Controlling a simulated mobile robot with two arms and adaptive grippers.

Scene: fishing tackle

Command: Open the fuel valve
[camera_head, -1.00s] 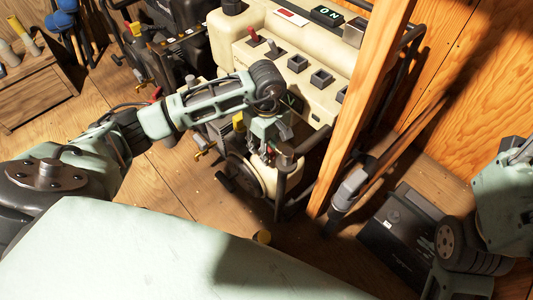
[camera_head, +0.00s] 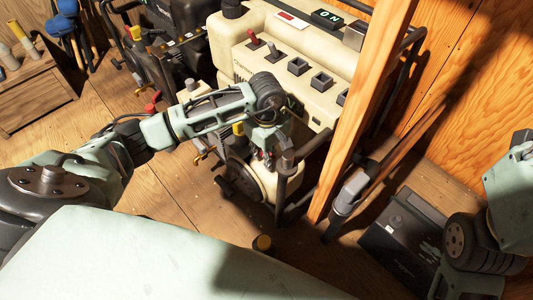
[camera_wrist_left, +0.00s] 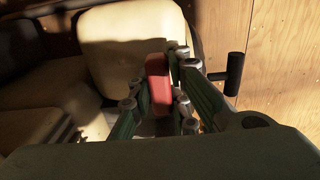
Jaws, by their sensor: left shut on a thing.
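The cream generator (camera_head: 305,98) stands at the centre of the head view, with switches and sockets on its panel. My left gripper (camera_head: 268,158) is low at its near end. In the left wrist view, a red lever (camera_wrist_left: 157,84), seemingly the fuel valve handle, stands nearly upright between the fingers of my left gripper (camera_wrist_left: 165,100), which is shut on it. The lever's base is hidden by the gripper. My right arm shows at the lower right of the head view, but its fingertips are outside the picture.
A wooden post (camera_head: 362,110) rises close to the generator's right side. A dark case (camera_head: 402,240) lies on the floor at right. A second, dark machine (camera_head: 180,40) stands behind left. A wooden crate (camera_head: 35,95) is far left. Floor at left centre is clear.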

